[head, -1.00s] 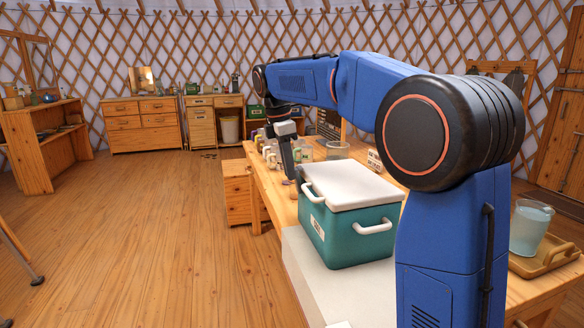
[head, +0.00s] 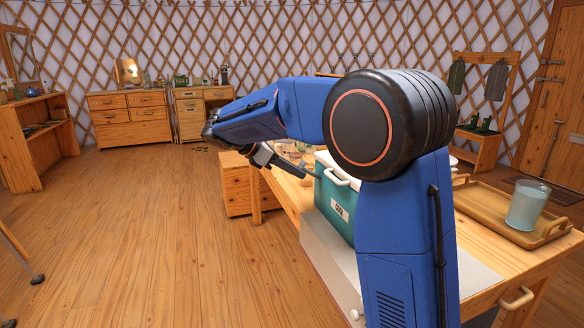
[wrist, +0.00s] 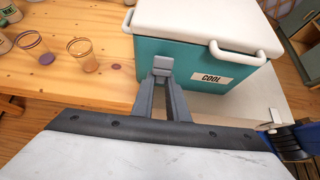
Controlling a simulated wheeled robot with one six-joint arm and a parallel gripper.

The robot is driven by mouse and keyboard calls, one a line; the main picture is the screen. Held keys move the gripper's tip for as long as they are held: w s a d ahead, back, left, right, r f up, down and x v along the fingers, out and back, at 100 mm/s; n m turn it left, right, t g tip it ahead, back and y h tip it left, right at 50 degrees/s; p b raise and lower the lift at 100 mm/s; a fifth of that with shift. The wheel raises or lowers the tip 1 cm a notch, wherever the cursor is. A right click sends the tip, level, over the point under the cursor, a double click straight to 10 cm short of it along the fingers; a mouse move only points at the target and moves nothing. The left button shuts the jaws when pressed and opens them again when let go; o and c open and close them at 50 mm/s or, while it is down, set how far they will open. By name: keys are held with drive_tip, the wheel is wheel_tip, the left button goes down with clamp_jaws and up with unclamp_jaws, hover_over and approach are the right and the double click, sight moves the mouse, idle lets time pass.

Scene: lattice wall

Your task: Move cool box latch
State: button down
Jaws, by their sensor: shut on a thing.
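The cool box (head: 335,212) is teal with a white lid and white handles. It stands on the table, partly hidden behind my arm in the head view. In the wrist view the cool box (wrist: 190,55) fills the upper middle, its lid down and a COOL label on its side. A small grey latch (wrist: 162,63) sits on its near side, left of the label. My gripper (wrist: 163,82) reaches up to the latch and is shut on it. In the head view my gripper (head: 310,173) is at the left side of the box; the latch cannot be made out there.
Two glasses (wrist: 83,52) and jars stand on the wooden table (wrist: 65,88) left of the box. A tray (head: 475,210) with a cup (head: 527,204) lies at the right. The floor (head: 150,245) at the left is clear.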

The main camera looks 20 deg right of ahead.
drive_tip(key=shift+a+f+h, duration=0.2)
drive_tip(key=shift+f+h, duration=0.25)
drive_tip(key=shift+h, duration=0.15)
drive_tip(key=c, duration=1.7)
unclamp_jaws()
drive_tip(key=v, duration=1.7)
drive_tip(key=shift+a, duration=0.25)
